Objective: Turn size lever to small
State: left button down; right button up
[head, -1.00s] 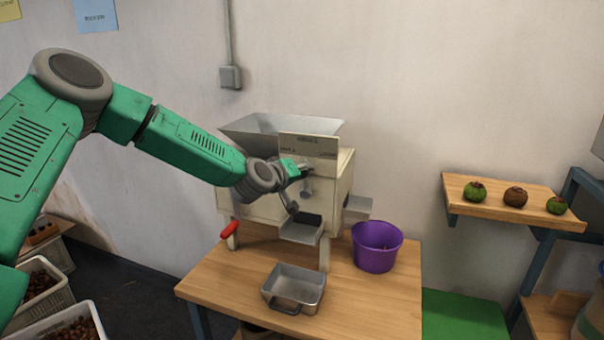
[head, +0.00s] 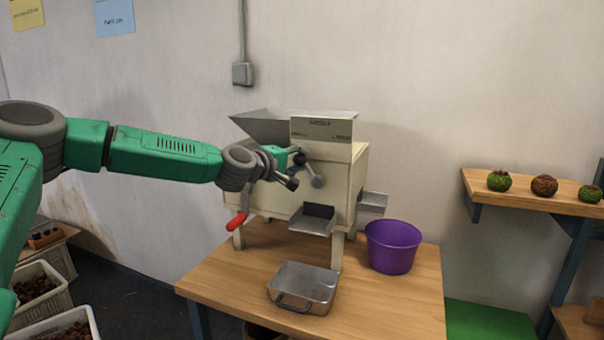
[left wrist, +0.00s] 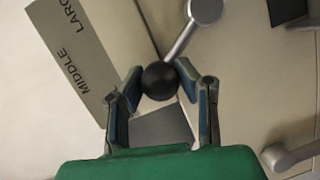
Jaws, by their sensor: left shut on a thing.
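The size lever (head: 309,171) is a grey rod with a round black knob (head: 299,159) on the front of the cream sorting machine (head: 350,185). It tilts up and to the left from its pivot in the head view. My left gripper (head: 289,157) is shut on the knob. In the left wrist view, the fingers of this gripper (left wrist: 160,88) lie on both sides of the knob (left wrist: 158,79). A label plate (left wrist: 72,55) there reads MIDDLE and part of LARGE; I see no SMALL mark. My right gripper is not in view.
A metal pan (head: 303,287) stands on the wooden table (head: 390,310) below the chute (head: 312,219). A purple bucket (head: 393,247) is right of the machine. A red handle (head: 236,221) sticks out at the machine's lower left. A wall shelf (head: 540,198) is at right.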

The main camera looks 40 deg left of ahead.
pick_arm(q)
jog(key=shift+a+f+b, duration=0.1)
jog(key=shift+a+b, duration=0.05)
jog(key=shift+b, duration=0.25)
jog(key=shift+n, duration=0.3)
jog(key=c, duration=1.4)
grip_release()
jog(key=shift+o, duration=1.1)
jog(key=shift+w+a+f, duration=0.1)
jog(key=shift+w+f, duration=0.1)
jog(key=shift+w, duration=0.05)
jog(key=shift+s+r, duration=0.25)
jog(key=shift+s, duration=0.35)
jog(key=s+a, duration=0.1)
jog(key=s, duration=0.9)
jog(key=shift+s+r, duration=0.25)
jog(key=shift+r, duration=0.1)
